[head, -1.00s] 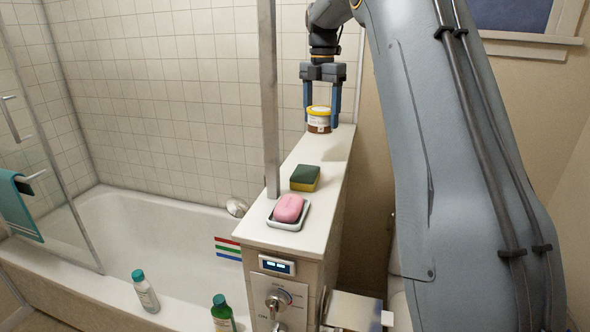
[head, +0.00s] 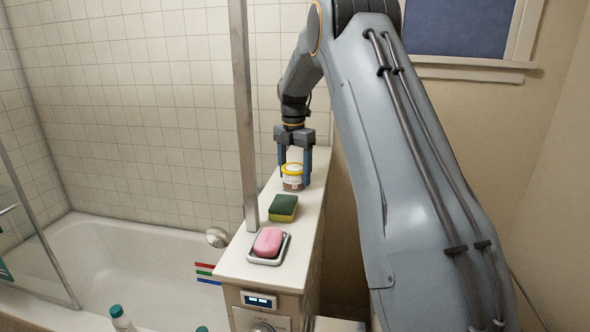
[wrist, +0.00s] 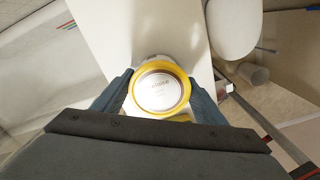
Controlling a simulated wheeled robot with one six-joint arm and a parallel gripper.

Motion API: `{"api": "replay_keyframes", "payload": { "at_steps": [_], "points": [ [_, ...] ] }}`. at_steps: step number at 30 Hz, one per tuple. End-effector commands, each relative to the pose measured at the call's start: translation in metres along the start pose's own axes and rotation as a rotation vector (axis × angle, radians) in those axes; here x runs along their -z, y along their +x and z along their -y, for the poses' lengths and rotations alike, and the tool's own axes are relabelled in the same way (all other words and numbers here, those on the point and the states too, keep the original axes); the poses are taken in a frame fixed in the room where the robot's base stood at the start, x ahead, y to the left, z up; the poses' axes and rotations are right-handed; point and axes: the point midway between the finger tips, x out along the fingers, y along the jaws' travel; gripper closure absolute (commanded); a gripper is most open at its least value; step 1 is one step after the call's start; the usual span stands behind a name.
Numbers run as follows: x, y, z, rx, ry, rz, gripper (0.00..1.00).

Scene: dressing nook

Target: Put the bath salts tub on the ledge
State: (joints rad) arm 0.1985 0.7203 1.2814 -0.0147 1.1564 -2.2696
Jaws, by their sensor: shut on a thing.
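The bath salts tub (head: 292,178) has a yellow-rimmed lid, a white label and a brown lower part. My gripper (head: 294,175) is shut on it, with one blue finger on each side. In the wrist view the tub (wrist: 160,90) shows from above, upright between the fingers. The ledge (head: 268,270) is the long white top beside the bathtub. The tub is over its far part, and in the head view its base looks at or very near the surface. I cannot tell whether it touches.
A green and yellow sponge (head: 283,208) lies on the ledge nearer than the tub. A pink soap (head: 268,241) in a white dish (head: 282,252) is nearer still. A metal post (head: 244,120) stands at the ledge's left edge. The bathtub (head: 130,250) is to the left.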

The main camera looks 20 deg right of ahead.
Motion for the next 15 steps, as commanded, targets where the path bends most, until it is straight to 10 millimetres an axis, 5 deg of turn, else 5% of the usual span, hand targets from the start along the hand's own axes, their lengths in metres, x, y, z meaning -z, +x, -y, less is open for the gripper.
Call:
{"api": "replay_keyframes", "payload": {
  "at_steps": [8,9,12,15],
  "points": [
    [-0.0002,0.0013,-0.0005,-0.001,0.0,0.001,0.65],
    [-0.0001,0.0024,-0.0004,0.0,0.0,0.0,0.33],
    [-0.0001,0.0018,-0.0004,-0.001,0.0,0.0,0.16],
    [-0.0002,0.0017,-0.0004,-0.001,0.0,0.0,0.16]
  ]
}}
